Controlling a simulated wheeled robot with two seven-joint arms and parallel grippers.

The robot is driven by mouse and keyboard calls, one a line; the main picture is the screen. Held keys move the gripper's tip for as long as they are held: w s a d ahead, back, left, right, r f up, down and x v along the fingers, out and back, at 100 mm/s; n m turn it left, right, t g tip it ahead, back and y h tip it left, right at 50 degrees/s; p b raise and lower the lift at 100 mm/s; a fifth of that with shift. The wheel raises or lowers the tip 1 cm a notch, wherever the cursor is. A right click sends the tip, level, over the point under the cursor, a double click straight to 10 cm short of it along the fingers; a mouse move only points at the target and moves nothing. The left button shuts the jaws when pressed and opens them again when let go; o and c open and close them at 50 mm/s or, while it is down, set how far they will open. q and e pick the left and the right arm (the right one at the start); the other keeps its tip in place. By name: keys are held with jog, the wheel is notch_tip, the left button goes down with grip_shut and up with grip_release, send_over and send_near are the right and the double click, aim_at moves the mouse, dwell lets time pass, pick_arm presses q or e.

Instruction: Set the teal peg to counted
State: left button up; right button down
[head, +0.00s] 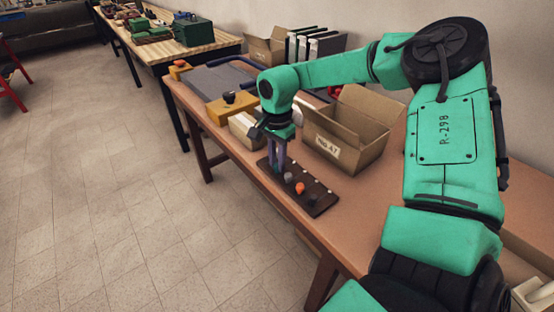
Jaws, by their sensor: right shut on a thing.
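A dark peg board (324,203) lies on the brown table, running from upper left to lower right. On it stand a grey peg (289,177), an orange peg (299,188) and a dark peg (312,198), with small white marks along the right side. My right gripper (278,166) points down over the far end of the board and is shut on a peg there. The fingers hide most of that peg; I take it for the teal peg, as no other teal one shows. I cannot tell whether it is lifted. My left gripper is not in view.
An open cardboard box (340,150) stands right behind the board. A yellow block with a black knob (229,98) and a grey mat (215,78) lie farther left. My right arm spans the right side. The table (350,225) is bare beside the board's near end.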

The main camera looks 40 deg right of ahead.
jog(key=shift+w+r, duration=0.1)
dwell(0.7)
jog(key=d, duration=0.4)
jog(key=shift+d, duration=0.25)
jog(key=c, duration=1)
grip_release()
jog(key=shift+a, duration=0.1)
notch_tip(320, 180, up, 15)
